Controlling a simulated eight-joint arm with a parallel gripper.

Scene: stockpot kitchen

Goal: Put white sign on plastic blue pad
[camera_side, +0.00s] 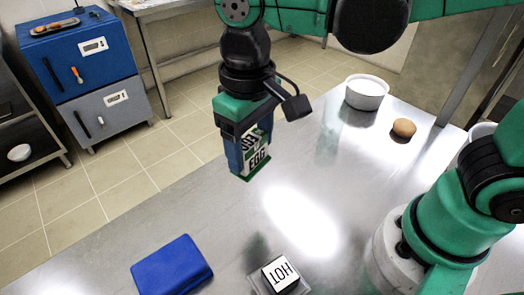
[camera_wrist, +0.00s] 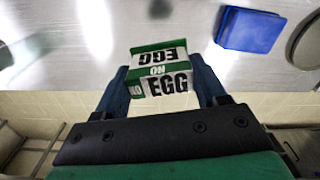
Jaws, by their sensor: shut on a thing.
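The white sign (camera_side: 257,152) has green edges and dark "NO EGG" lettering. My gripper (camera_side: 243,158) is shut on it and holds it above the steel table, near the table's far left edge. In the wrist view the sign (camera_wrist: 160,75) sits between the two blue fingers of my gripper (camera_wrist: 163,88). The plastic blue pad (camera_side: 172,266) lies flat on the table at the lower left of the side view, apart from the sign. The blue pad also shows at the upper right of the wrist view (camera_wrist: 250,30).
A white bowl (camera_side: 366,92) and a brown egg-like object (camera_side: 404,128) are at the table's back right. The table (camera_side: 215,215) between sign and pad is clear. Blue and grey cabinets (camera_side: 85,70) stand beyond.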

